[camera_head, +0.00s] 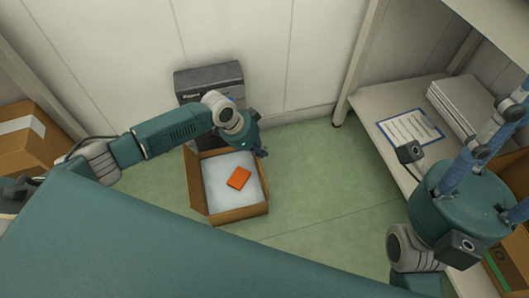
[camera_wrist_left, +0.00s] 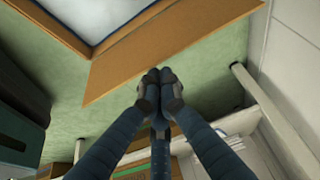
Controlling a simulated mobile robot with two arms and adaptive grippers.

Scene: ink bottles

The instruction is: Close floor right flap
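An open cardboard box (camera_head: 238,214) stands on the green floor, with white padding (camera_head: 222,170) and an orange packet (camera_head: 239,178) inside. Its left flap (camera_head: 193,180) leans outward. In the left wrist view, a brown flap (camera_wrist_left: 165,45) slants out from the box opening. My left gripper (camera_head: 263,152) is at the box's far right corner in the head view. Its fingertips (camera_wrist_left: 160,84) are together with nothing seen between them, by the flap's outer edge; I cannot tell whether they touch it. My right gripper (camera_head: 490,140) is at the right, its fingertips cut off by the frame.
A shelf unit (camera_head: 375,105) at the right holds a clipboard (camera_head: 411,128) and stacked paper (camera_head: 460,103). Another cardboard box (camera_head: 30,145) is at the left. The floor right of the box is clear.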

